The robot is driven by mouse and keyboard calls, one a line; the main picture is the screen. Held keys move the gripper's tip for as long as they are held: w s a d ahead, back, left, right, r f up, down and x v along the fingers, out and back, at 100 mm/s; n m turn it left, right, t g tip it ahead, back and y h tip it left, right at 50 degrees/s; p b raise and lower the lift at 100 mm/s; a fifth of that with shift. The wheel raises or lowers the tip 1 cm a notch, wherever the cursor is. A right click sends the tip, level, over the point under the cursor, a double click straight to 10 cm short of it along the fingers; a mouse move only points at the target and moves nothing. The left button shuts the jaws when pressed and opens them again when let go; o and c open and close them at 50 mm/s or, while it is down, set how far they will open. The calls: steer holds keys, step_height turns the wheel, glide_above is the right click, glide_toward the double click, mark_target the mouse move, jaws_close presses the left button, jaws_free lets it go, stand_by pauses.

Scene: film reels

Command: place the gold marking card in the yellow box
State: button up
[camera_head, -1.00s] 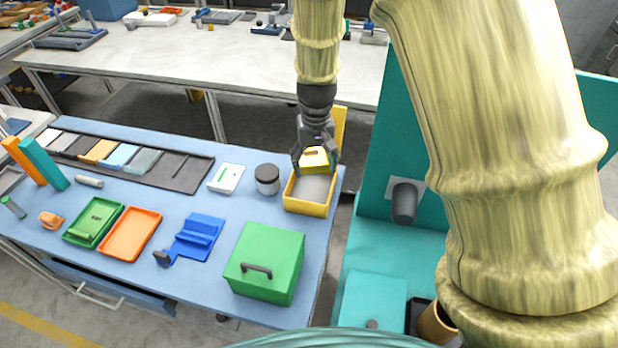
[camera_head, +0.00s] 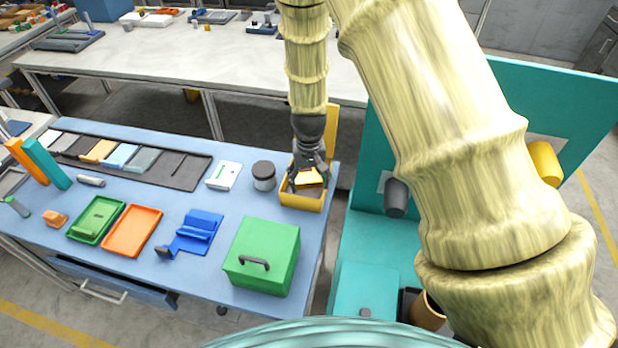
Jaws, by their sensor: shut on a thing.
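The yellow box (camera_head: 303,201) stands open at the right end of the blue table, with its raised lid (camera_head: 332,125) at the back. The gold marking card (camera_head: 310,178) is between the fingers of my gripper (camera_head: 308,184). My gripper points down and is shut on the card. The card and fingertips are at the box opening, apparently inside its rim. The fingers hide part of the card and of the box's inside. I cannot tell whether the card touches the box floor.
A dark-lidded jar (camera_head: 264,176) stands just left of the box. A white device (camera_head: 223,176), a card rack (camera_head: 130,160), a green case (camera_head: 262,256), a blue holder (camera_head: 196,235), a green tray (camera_head: 97,222) and an orange tray (camera_head: 132,232) share the table.

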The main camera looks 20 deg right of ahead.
steer(key=shift+s+r, duration=0.25)
steer(key=shift+w+f, duration=0.1)
steer(key=shift+f, duration=0.15)
steer(key=o, duration=1.1)
steer(key=shift+r, duration=0.1)
step_height(320, 180, up, 12)
steer(key=b, duration=0.2)
steer(key=shift+r+b, duration=0.1)
steer(key=shift+b, duration=0.2)
